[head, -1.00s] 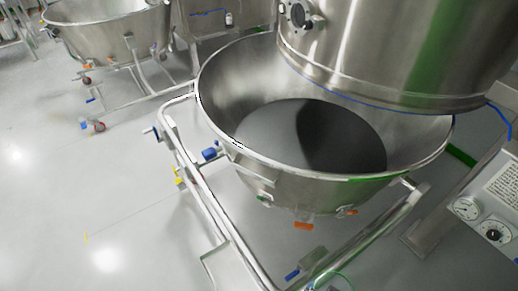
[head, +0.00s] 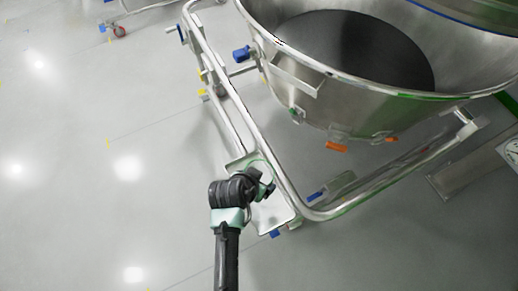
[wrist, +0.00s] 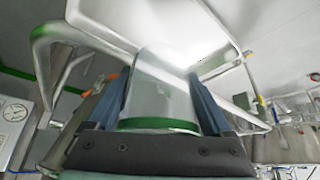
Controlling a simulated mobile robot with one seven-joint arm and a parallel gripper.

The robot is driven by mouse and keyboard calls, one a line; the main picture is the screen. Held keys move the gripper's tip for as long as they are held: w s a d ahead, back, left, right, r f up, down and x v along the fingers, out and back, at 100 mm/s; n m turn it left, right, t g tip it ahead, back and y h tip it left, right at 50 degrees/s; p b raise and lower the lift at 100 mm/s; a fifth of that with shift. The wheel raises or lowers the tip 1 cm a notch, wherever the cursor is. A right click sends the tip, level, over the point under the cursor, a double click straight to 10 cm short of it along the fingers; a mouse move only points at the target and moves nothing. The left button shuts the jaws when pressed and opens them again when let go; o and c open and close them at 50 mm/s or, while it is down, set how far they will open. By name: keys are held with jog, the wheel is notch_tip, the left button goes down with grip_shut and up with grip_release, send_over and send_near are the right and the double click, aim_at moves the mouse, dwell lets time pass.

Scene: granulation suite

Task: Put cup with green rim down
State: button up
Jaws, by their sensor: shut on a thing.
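The translucent cup with a green rim (wrist: 163,95) is between the two blue fingers of my gripper (wrist: 158,88) in the wrist view. My gripper is shut on it, and the green rim is on the side near the gripper's palm. In the head view my gripper (head: 266,188) is over the small metal plate at the corner of the bowl's trolley frame. The cup is hard to make out there. I cannot tell whether the cup touches the plate.
The metal plate (head: 272,214) has a raised edge and looks bare. The tubular trolley frame (head: 330,212) runs beside it and carries a large steel bowl (head: 350,85) with dark contents. Open grey floor (head: 90,200) lies to the left.

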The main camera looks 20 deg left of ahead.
jog(key=shift+f+b, duration=0.35)
jog(key=shift+f, duration=2.75)
jog(key=shift+f, duration=0.1)
jog(key=o, duration=1.1)
jog(key=shift+r, duration=0.25)
jog(key=p+v, duration=0.2)
jog(key=v, duration=0.9)
jog(key=shift+s+r, duration=0.2)
jog(key=shift+r, duration=0.15)
